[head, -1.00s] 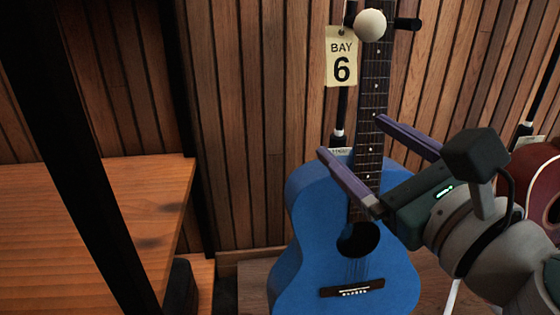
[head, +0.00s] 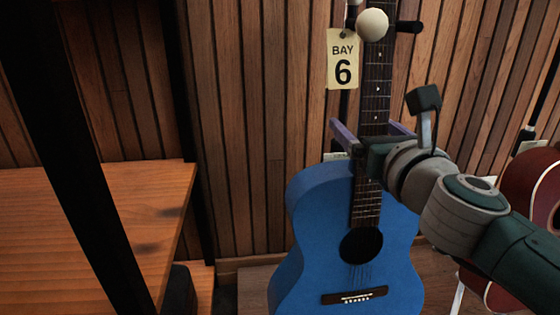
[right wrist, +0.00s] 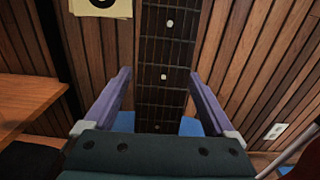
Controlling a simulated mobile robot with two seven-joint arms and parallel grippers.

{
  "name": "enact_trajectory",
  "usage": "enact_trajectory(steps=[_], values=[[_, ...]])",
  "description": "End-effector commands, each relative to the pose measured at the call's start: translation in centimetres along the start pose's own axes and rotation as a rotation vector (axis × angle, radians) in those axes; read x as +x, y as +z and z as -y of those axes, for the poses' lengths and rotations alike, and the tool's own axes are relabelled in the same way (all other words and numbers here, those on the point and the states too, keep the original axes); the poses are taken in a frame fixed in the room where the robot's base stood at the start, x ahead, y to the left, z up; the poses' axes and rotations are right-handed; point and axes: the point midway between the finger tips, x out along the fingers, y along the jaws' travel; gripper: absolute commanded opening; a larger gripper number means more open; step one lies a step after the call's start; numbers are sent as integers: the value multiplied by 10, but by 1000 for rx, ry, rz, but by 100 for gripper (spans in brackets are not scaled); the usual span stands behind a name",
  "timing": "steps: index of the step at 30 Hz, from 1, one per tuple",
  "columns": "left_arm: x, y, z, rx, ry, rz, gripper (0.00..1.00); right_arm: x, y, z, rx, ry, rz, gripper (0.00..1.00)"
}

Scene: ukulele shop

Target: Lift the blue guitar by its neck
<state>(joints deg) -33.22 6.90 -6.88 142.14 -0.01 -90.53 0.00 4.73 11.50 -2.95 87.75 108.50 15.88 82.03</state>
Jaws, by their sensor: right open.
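The blue guitar (head: 312,225) stands upright against the slatted wall, its dark neck (head: 377,85) rising past the tag. In the head view my right gripper (head: 372,128) is at the neck just above the body, one finger showing on each side. In the right wrist view the neck (right wrist: 165,60) runs between the two purple fingers of the right gripper (right wrist: 163,88), with a gap on both sides. The gripper is open and its palm hides part of the neck. My left gripper is not in view.
A yellow "BAY 6" tag (head: 341,59) hangs left of the neck, beside a pale ball (head: 372,24) on a dark hanger. A red-brown guitar (head: 535,190) stands at the right. A wooden table (head: 150,200) and a black post (head: 85,170) are at the left.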

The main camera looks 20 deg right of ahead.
Motion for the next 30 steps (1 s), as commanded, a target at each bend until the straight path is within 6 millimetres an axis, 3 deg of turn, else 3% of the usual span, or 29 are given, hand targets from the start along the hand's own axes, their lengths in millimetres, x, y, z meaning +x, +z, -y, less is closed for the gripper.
enact_trajectory(steps=[7, 30], values=[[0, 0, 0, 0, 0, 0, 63, 2, 0, 0, 0, 0, -1, 90], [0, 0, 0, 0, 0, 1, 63, 2, 0, 0, 0, 0, -1, 3]])
